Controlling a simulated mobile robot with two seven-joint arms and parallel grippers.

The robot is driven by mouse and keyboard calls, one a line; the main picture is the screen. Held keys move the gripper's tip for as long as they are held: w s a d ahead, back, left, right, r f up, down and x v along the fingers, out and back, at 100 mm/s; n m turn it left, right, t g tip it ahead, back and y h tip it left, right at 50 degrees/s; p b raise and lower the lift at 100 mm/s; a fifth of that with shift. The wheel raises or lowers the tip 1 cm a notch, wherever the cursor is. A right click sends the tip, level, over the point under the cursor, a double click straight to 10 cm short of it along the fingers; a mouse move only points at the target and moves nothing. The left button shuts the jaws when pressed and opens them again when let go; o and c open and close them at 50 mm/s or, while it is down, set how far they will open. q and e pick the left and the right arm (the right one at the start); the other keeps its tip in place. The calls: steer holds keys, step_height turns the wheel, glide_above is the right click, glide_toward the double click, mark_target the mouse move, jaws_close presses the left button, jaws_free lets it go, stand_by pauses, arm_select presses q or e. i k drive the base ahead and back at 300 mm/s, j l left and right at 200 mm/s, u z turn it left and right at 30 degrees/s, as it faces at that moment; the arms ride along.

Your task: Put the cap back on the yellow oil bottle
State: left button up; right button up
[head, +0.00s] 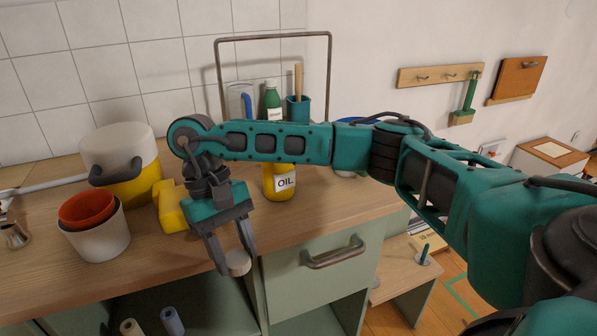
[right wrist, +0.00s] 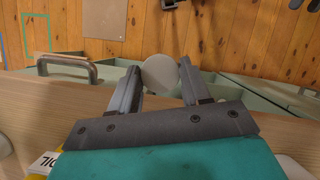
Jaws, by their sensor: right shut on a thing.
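The yellow oil bottle (head: 270,188) stands upright on the wooden counter, with a white OIL label facing front. My right arm crosses in front of its upper part, so its neck and mouth are hidden. A corner of the bottle's label (right wrist: 46,161) shows at the lower left of the right wrist view. My right gripper (head: 236,258) points down at the counter's front edge, left of the bottle. It is shut on a round, off-white cap (head: 239,265), which also shows between the fingertips in the right wrist view (right wrist: 159,72). My left gripper is out of view.
A red bowl in a white pot (head: 98,240), a yellow-and-white container (head: 122,150) and a yellow object (head: 170,208) stand left of my gripper. A green bottle (head: 272,100) and a teal cup (head: 298,108) stand behind my arm. A drawer handle (head: 333,254) sticks out below the counter.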

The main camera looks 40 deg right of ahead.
mark_target(279, 179)
steer(key=k+l, duration=0.1)
steer(key=l, duration=0.25)
steer(key=k+l, duration=0.15)
steer(key=l, duration=0.2)
steer(key=k+l, duration=0.1)
steer(key=l, duration=0.3)
steer(key=k+l, duration=0.15)
steer(key=l, duration=0.2)
